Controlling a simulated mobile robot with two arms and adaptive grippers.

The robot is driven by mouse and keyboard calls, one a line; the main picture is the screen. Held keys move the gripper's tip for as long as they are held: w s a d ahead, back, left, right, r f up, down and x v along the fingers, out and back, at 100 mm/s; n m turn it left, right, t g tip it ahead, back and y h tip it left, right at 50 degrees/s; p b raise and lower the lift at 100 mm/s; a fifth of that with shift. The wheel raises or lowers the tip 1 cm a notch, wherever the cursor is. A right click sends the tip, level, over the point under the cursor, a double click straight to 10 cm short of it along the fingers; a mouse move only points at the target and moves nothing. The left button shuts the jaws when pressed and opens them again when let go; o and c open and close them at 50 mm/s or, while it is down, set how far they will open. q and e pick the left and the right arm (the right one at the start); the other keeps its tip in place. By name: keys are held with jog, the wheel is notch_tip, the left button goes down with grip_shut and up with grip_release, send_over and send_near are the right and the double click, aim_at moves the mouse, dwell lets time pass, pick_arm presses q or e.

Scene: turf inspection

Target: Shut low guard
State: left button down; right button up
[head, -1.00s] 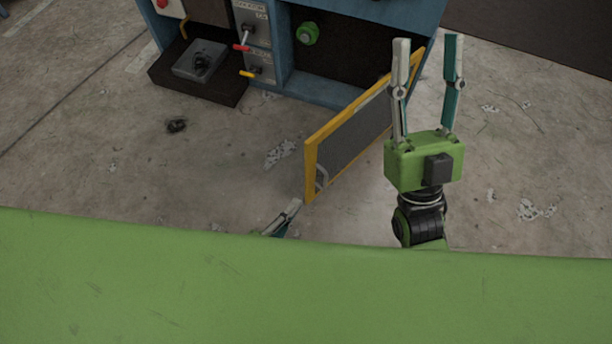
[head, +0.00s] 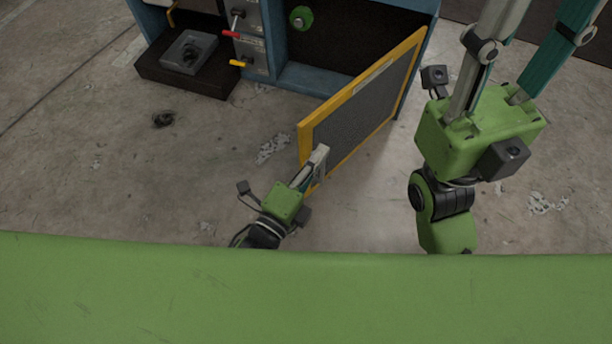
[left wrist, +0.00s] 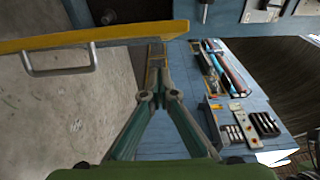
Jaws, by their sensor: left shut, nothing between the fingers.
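The low guard (head: 355,105) is a dark mesh panel in a yellow frame. It stands swung open from the right side of the blue cabinet's lower opening (head: 335,45). Its yellow edge and metal handle (left wrist: 60,68) show in the left wrist view. My left gripper (head: 322,152) is shut and empty at the guard's near free end, overlapping its lower corner. In the left wrist view its closed fingertips (left wrist: 157,52) overlap the yellow edge; I cannot tell if they touch. My right gripper (head: 535,25) has its fingers spread, right of the guard, with the tips out of frame.
A green knob (head: 301,17) sits in the opening. Red (head: 230,34) and yellow (head: 238,63) levers stick out left of it. A dark tray (head: 185,75) juts out at the cabinet's left. A small dark object (head: 163,119) lies on the otherwise open concrete floor.

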aim_at(304, 147)
pick_arm(q)
jog(key=shift+w+a+b, duration=0.25)
jog(key=shift+w+a, duration=0.35)
jog(key=shift+a, duration=0.2)
jog(key=shift+w+a+b, duration=0.2)
jog(key=shift+w+a, duration=0.4)
jog(key=shift+a, duration=0.15)
